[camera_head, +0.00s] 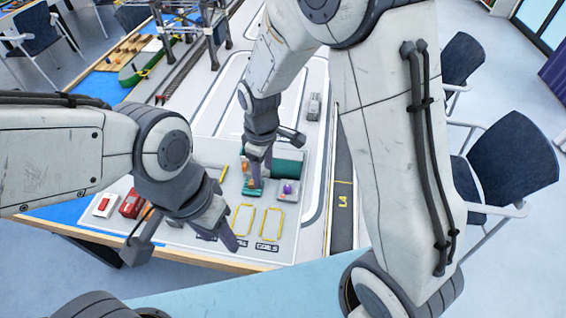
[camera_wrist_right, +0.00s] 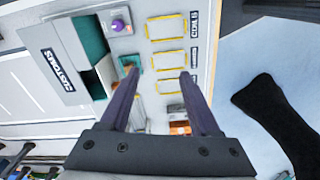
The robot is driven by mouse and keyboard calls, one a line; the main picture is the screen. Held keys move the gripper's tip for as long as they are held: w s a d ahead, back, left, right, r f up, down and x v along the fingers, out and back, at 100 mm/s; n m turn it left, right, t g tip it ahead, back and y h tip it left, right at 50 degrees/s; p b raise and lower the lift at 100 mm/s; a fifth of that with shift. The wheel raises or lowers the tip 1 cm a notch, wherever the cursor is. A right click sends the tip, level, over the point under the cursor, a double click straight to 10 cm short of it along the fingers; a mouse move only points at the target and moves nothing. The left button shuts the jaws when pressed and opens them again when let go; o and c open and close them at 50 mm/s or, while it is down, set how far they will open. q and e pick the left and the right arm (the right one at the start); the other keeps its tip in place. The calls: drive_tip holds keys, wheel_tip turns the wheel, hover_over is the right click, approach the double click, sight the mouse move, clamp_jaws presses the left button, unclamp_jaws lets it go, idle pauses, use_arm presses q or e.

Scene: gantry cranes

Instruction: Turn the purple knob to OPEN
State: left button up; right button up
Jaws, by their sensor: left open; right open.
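The purple knob (camera_head: 288,188) sits on a small grey box on the board, just right of my right gripper in the head view. In the right wrist view the knob (camera_wrist_right: 118,25) is at the top, beyond the fingers and left of centre. Its OPEN marking is too small to read. My right gripper (camera_head: 257,178) points down at the board beside the knob, apart from it. In the wrist view its fingers (camera_wrist_right: 160,77) are spread with nothing gripped between them. My left gripper (camera_head: 226,234) hangs over the board's front edge, open and apart from the knob.
A teal booth (camera_head: 290,167) labelled CUSTOMS stands behind the knob. A teal pad (camera_wrist_right: 129,64) with an orange piece lies near one right fingertip. Yellow-outlined bays (camera_head: 270,223) lie in front. Red and white vehicles (camera_head: 131,204) stand at left. A dark road (camera_head: 342,200) runs right.

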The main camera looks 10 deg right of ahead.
drive_tip(key=w+d+f+n+p, duration=0.1)
drive_tip(key=w+d+f+p, duration=0.2)
drive_tip(key=w+d+f, duration=0.15)
drive_tip(key=n+p, duration=0.1)
drive_tip(key=n, duration=0.1)
hover_over(287, 187)
wheel_tip(287, 187, down, 5)
wheel_tip(287, 187, down, 11)
drive_tip(key=p, duration=0.3)
drive_tip(key=shift+s+r, duration=0.1)
drive_tip(key=shift+r, duration=0.1)
use_arm(q)
wheel_tip(287, 187, up, 9)
drive_tip(key=shift+s, duration=0.1)
drive_tip(key=shift+f, duration=0.1)
use_arm(e)
clamp_jaws()
